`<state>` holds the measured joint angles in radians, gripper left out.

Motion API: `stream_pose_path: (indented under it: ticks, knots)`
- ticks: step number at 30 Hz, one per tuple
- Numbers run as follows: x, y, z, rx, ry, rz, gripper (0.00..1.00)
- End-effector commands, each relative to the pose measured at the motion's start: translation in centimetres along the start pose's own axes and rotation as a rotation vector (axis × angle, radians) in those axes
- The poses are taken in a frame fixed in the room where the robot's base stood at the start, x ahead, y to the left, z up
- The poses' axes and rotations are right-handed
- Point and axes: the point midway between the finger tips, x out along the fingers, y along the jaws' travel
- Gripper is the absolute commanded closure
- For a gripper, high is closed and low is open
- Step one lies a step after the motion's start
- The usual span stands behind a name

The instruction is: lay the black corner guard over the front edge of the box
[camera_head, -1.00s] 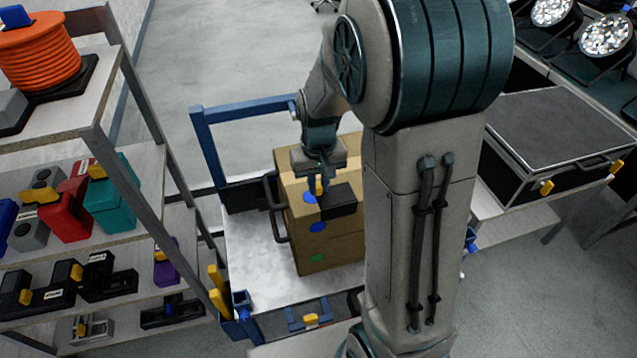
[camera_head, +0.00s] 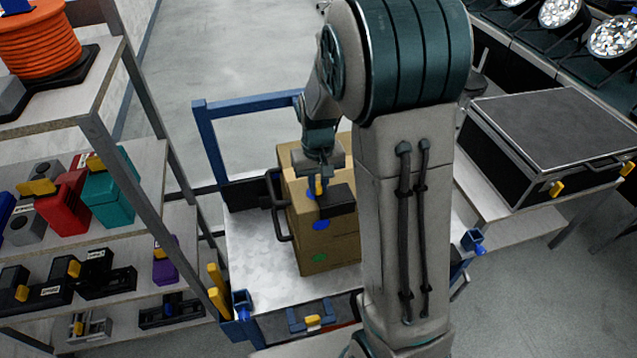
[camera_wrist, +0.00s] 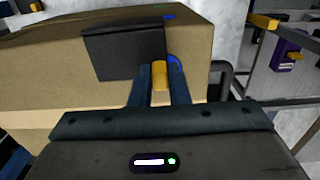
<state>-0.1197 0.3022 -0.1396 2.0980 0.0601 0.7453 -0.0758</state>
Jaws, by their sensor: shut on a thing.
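The tan cardboard box (camera_head: 335,248) stands on the blue-framed cart, with blue and green dots on its side. The black corner guard (camera_head: 337,201) is at the box's upper front edge; in the wrist view the guard (camera_wrist: 123,54) shows a narrow top strip and a broad flap against the box face (camera_wrist: 45,80). Whether it rests fully on the edge I cannot tell. My gripper (camera_head: 318,190) is shut on the guard's yellow tab, which shows between the blue fingers (camera_wrist: 160,84). My arm hides the box's right part in the head view.
The cart's metal deck (camera_head: 258,270) is bare left of the box, and a black handle (camera_head: 274,205) stands beside it. A shelf rack (camera_head: 150,160) with tools is at left. A black case (camera_head: 550,130) lies on a bench at right, with lamps (camera_head: 612,38) behind.

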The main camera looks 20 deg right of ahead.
Motion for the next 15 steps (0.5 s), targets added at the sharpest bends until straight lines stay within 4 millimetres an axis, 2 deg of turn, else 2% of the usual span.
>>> stream_pose_path:
  ticks: [10, 11, 13, 15]
  knots:
    - [0.09, 0.01, -0.10, 0.000, 0.000, 0.000, 1.00]
    - [0.09, 0.01, -0.10, 0.000, 0.000, 0.000, 0.79]
    - [0.08, 0.01, -0.10, 0.000, 0.000, 0.000, 0.59]
    - [0.08, 0.01, -0.10, 0.000, 0.000, 0.000, 0.59]
